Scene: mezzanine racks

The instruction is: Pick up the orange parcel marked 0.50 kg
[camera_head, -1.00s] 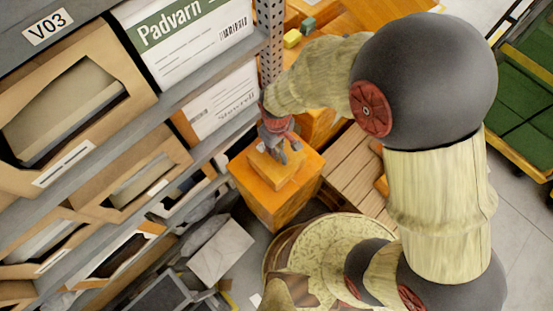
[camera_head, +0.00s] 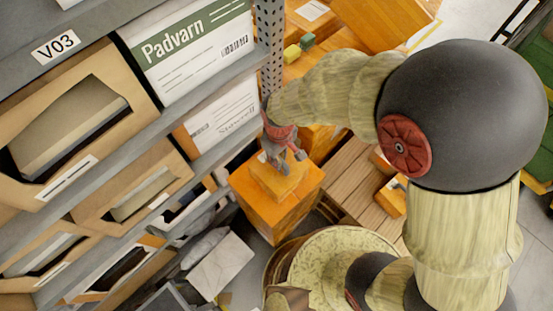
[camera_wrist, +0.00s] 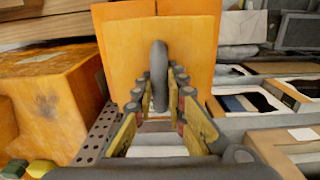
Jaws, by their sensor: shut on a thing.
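A small orange parcel (camera_head: 277,181) sits on top of a larger orange box (camera_head: 285,215) beside the rack. My gripper (camera_head: 281,164) is over its top face, with the grey fingers down against it. In the wrist view, my gripper (camera_wrist: 160,105) has its two yellow-padded fingers shut around a grey rounded piece (camera_wrist: 159,75) in front of the parcel's orange face (camera_wrist: 125,65). I cannot tell whether that piece is part of the parcel. No weight mark is legible. Any gap below the parcel cannot be made out.
A metal rack with the label V03 (camera_head: 56,46) and several cardboard bins stands close on the left. A perforated post (camera_head: 271,55) is right beside my gripper. Wooden slats (camera_head: 357,185) and other orange boxes lie behind and to the right.

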